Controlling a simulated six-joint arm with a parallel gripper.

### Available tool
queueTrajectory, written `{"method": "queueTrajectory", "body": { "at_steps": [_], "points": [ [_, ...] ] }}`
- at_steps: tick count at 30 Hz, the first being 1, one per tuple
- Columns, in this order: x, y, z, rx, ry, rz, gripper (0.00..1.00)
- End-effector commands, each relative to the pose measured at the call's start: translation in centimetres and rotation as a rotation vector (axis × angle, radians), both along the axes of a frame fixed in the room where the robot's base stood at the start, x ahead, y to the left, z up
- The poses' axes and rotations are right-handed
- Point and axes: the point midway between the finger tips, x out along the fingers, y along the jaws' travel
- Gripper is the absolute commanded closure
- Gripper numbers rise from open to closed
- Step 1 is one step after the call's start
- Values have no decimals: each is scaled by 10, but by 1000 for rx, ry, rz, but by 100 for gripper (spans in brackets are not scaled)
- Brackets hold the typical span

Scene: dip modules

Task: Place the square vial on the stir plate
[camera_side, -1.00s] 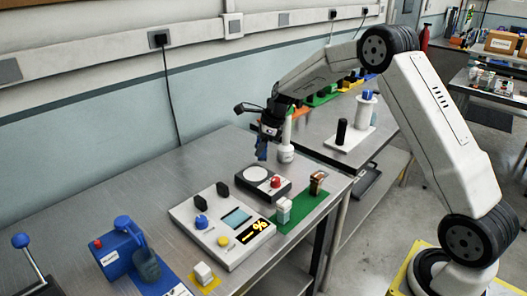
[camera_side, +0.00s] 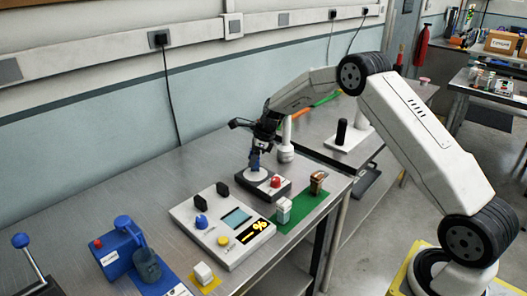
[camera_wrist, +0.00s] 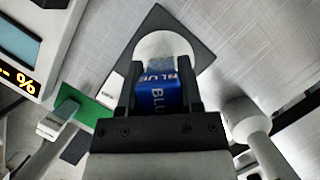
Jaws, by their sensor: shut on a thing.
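The square vial shows in the wrist view as a blue block (camera_wrist: 157,96) with a "BLUE" label, between the two fingers of my gripper (camera_wrist: 157,84). In the side view my gripper (camera_side: 254,150) points down, shut on the blue vial (camera_side: 254,162). The stir plate (camera_side: 286,191) is a dark base with a pale round disc and a red knob. The vial is over or at the disc; I cannot tell whether its bottom touches. In the wrist view the stir plate's disc (camera_wrist: 166,45) lies just beyond the vial, partly hidden by it.
A white control panel (camera_side: 190,217) with display and knobs is left of the stir plate. A green mat (camera_side: 303,212) with a white item (camera_side: 284,210) and a brown item (camera_side: 318,182) lies in front. A white post (camera_side: 286,152) stands close behind right.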

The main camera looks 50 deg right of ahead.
Motion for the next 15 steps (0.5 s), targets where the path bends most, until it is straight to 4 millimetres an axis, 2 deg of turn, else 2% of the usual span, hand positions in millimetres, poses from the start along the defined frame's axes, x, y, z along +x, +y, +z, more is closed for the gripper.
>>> {"method": "queueTrajectory", "body": {
  "at_steps": [4,15],
  "points": [
    [0,0,-12,-1,-1,-1,100],
    [0,0,-15,-1,-1,-1,100]
  ]
}}
